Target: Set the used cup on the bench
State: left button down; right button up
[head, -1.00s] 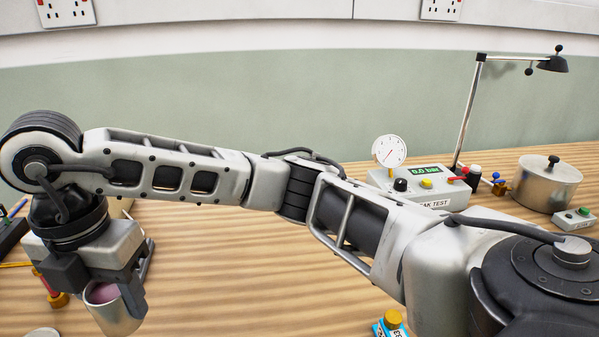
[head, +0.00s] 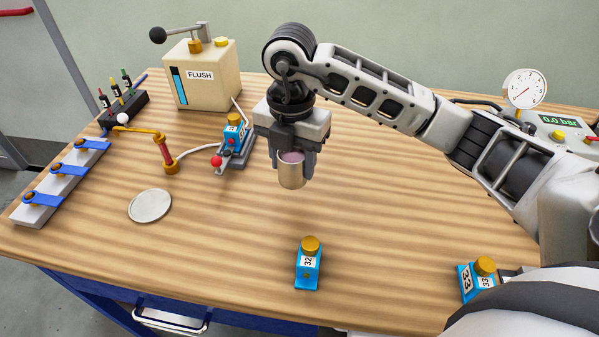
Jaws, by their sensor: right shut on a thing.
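The used cup (head: 292,173) is a small metal cup with pinkish content at its open top. My right gripper (head: 292,158) is shut on the cup near its rim and holds it upright. The cup is over the middle of the wooden bench (head: 220,250); I cannot tell whether its base touches the wood. My left gripper is not in view.
A blue block marked 32 (head: 308,265) stands in front of the cup, and block 33 (head: 478,279) is at right. A round metal disc (head: 150,205), a clamp with a blue block (head: 235,140) and the FLUSH box (head: 202,75) are left. Bare wood surrounds the cup.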

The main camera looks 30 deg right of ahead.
aim_at(299, 176)
jog(key=shift+w+d+f, duration=0.1)
jog(key=shift+d+f, duration=0.35)
jog(key=shift+f, duration=0.1)
jog(key=f, duration=0.1)
jog(key=f+p, duration=0.1)
jog(key=f, duration=0.1)
jog(key=shift+d+f, duration=0.1)
jog(key=shift+d, duration=0.2)
jog(key=shift+f, duration=0.45)
jog(key=o, duration=1)
jog(key=shift+o, duration=0.2)
jog(key=shift+r, duration=0.15)
notch_tip(299, 176, up, 12)
